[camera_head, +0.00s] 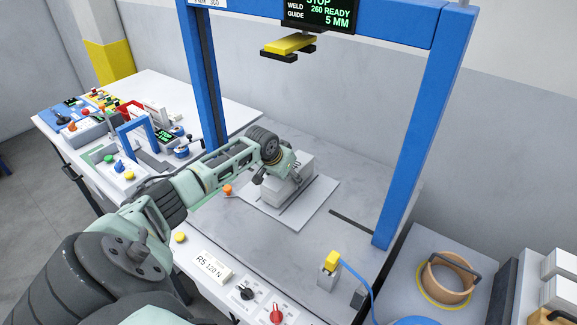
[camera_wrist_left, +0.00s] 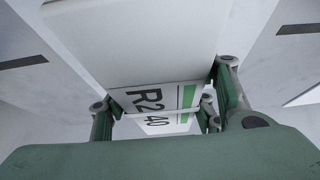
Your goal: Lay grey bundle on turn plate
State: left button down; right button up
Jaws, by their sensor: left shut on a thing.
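The grey bundle (camera_head: 292,188) is a pale block over the middle of the turn plate (camera_head: 312,214), a flat light square on the table under the blue frame. My left gripper (camera_head: 280,172) reaches in from the left and is shut on the bundle. I cannot tell whether the bundle touches the plate or hangs just above it. In the left wrist view the bundle (camera_wrist_left: 140,40) lies between the two fingers of my left gripper (camera_wrist_left: 165,110), with an R2 40 label and green stripe showing. My right gripper is not in view.
The blue frame (camera_head: 408,130) stands around the plate, with a yellow and black head (camera_head: 290,44) hanging above. A yellow-topped post (camera_head: 329,272) with a blue cable stands at the front right. A side table (camera_head: 70,150) with controls is at left.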

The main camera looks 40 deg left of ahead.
pick_arm(q)
jog(key=shift+w+f+b, duration=0.1)
jog(key=shift+f+b, duration=0.2)
dwell(0.4)
jog(key=c, duration=1.2)
grip_release()
jog(key=o, duration=0.6)
jog(key=shift+f, duration=0.1)
jog(key=shift+c, duration=0.2)
